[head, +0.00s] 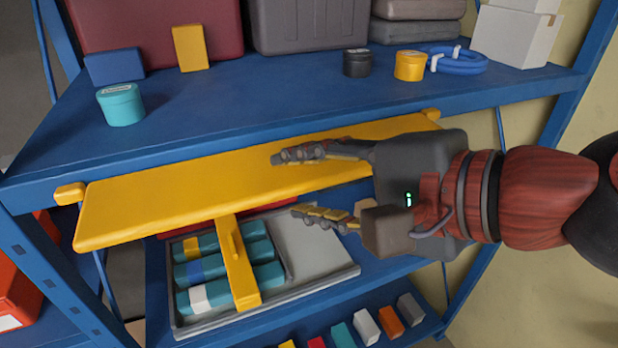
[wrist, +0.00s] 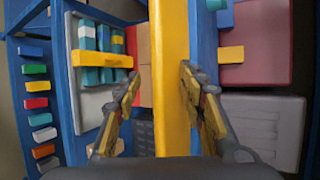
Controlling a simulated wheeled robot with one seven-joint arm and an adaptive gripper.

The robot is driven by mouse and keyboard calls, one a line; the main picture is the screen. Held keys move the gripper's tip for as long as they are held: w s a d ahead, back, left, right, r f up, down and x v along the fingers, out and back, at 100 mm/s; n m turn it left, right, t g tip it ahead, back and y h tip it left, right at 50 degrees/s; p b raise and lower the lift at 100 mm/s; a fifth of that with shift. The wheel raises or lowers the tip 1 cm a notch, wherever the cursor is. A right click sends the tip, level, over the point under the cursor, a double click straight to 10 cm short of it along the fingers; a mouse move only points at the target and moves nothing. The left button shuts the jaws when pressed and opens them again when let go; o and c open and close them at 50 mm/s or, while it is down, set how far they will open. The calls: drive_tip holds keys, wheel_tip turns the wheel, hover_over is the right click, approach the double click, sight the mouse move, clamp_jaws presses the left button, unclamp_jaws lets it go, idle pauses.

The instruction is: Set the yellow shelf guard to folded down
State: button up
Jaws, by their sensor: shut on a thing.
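The yellow shelf guard (head: 190,190) is a long flat panel along the front of the blue upper shelf, with small yellow blocks at its ends. In the head view its broad face shows and it sticks out from the shelf edge, tilted. In the wrist view the guard (wrist: 172,100) runs upright between the fingers (wrist: 160,82), seen nearly edge-on. Its exact angle is hard to tell.
Under the guard, a grey tray (head: 318,285) holds teal bottles (head: 205,297). Several small coloured blocks (head: 365,325) line the lower shelf.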

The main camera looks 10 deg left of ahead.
drive_tip(key=shift+w+f, duration=0.2)
drive_tip(key=shift+f, duration=0.3)
drive_tip(key=shift+s+d+r, duration=0.2)
drive_tip(key=shift+d+r, duration=0.05)
drive_tip(key=shift+d, duration=0.1)
drive_tip(key=v, duration=0.4)
drive_tip(key=shift+w+a+r, duration=0.1)
drive_tip(key=shift+r, duration=0.1)
drive_tip(key=v, duration=0.7)
drive_tip(key=shift+s+r, duration=0.15)
drive_tip(key=shift+s, duration=0.1)
